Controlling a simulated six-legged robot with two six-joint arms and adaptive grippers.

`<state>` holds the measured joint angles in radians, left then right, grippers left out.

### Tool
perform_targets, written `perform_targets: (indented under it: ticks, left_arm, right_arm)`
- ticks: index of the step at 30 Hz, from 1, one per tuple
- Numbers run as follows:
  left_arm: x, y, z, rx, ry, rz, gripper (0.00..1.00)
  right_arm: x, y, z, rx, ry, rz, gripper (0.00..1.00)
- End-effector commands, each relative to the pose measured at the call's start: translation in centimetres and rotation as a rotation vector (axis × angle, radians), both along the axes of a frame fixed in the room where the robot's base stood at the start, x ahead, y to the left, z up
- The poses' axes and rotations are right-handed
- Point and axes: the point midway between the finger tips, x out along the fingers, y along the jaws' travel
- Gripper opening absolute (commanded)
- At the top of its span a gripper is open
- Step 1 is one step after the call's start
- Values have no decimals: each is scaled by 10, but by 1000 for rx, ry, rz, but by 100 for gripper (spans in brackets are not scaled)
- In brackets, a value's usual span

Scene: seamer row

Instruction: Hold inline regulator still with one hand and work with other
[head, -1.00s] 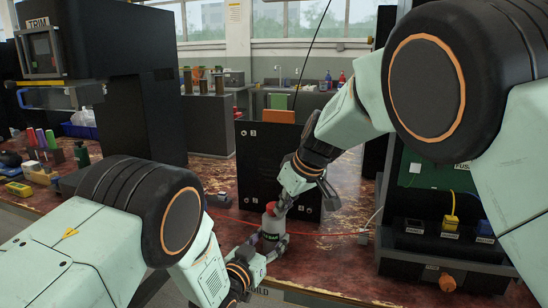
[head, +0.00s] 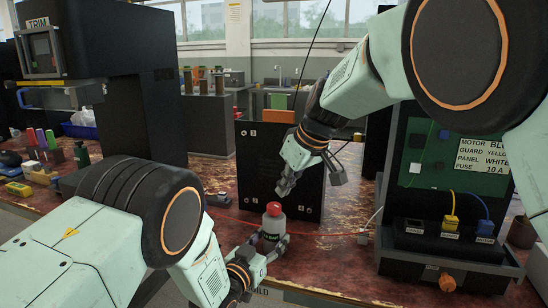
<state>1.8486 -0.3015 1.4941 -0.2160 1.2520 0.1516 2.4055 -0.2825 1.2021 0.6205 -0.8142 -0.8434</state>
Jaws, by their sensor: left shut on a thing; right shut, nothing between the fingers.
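The inline regulator (head: 272,226) looks like a small grey cylinder with a dark label and a red cap on top. It stands upright on the worn red-brown bench, near the front edge. My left gripper (head: 270,245) is shut on its lower body from the front; its fingers hide part of the sides. My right gripper (head: 284,188) is above the red cap, pointing down, shut and empty, with a small gap between its tips and the cap.
A black upright panel (head: 250,165) stands right behind the regulator. A red cable (head: 325,234) runs across the bench. A board (head: 440,165) with a sign and yellow and blue plugs stands at right. Coloured tools and bottles (head: 40,140) crowd the left bench.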

Motion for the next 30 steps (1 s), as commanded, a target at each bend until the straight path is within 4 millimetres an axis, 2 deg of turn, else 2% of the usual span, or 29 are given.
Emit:
perform_targets:
  ticks: [12, 13, 22, 30]
  left_arm:
    - [0, 0, 0, 0, -1, 1, 17]
    - [0, 0, 0, 0, -1, 1, 55]
    - [0, 0, 0, 0, -1, 1, 80]
    - [0, 0, 0, 0, 0, 1, 80]
  right_arm:
    - [0, 0, 5, -1, 1, 0, 0]
    - [0, 0, 4, -1, 1, 0, 0]
    - [0, 0, 4, -1, 1, 0, 0]
    - [0, 0, 4, -1, 1, 0, 0]
